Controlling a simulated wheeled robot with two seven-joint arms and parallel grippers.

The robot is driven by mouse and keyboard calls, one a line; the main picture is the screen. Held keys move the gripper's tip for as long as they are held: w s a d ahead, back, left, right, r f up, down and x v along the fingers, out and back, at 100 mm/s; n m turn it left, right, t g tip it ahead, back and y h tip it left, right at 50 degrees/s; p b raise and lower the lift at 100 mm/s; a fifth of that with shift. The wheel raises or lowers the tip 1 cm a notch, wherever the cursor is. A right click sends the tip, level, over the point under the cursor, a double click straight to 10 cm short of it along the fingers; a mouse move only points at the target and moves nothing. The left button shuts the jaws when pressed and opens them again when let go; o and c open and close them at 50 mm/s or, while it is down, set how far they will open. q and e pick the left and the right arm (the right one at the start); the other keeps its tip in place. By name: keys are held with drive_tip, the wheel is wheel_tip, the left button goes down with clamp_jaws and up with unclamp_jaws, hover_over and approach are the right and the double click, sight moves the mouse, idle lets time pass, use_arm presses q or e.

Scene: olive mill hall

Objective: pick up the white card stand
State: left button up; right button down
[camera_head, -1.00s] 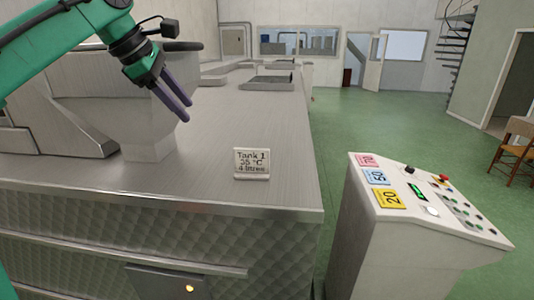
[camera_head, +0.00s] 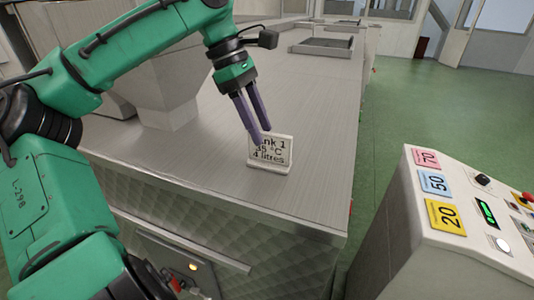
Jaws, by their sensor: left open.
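The white card stand (camera_head: 274,157) stands upright on the steel worktop, near its front right corner. Its printed text reads in part "nk 1", "35 °C", "4 litres". My left gripper (camera_head: 261,136) points down with two purple fingers at the upper left part of the card. The fingers are open and cover the start of the top line of text. I cannot tell whether they touch the card or are just in front of or above it. My right gripper is not in view.
The steel worktop (camera_head: 215,170) is bare around the stand, with its edge close in front and to the right. A grey hopper (camera_head: 165,85) stands to the left. A control console (camera_head: 460,240) with coloured number labels stands at the right. A tray (camera_head: 322,47) lies farther back.

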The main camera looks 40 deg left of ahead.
sight(279, 164)
use_arm(q)
drive_tip(key=x, duration=0.3)
drive_tip(key=w+p+x, duration=0.1)
drive_tip(key=x, duration=0.2)
drive_tip(key=shift+w, duration=0.25)
drive_tip(key=shift+s+d+f, duration=0.1)
drive_tip(key=shift+f, duration=0.05)
drive_tip(key=shift+s, duration=0.3)
drive_tip(key=shift+c, duration=0.6)
drive_tip(key=c, duration=0.5)
clamp_jaws()
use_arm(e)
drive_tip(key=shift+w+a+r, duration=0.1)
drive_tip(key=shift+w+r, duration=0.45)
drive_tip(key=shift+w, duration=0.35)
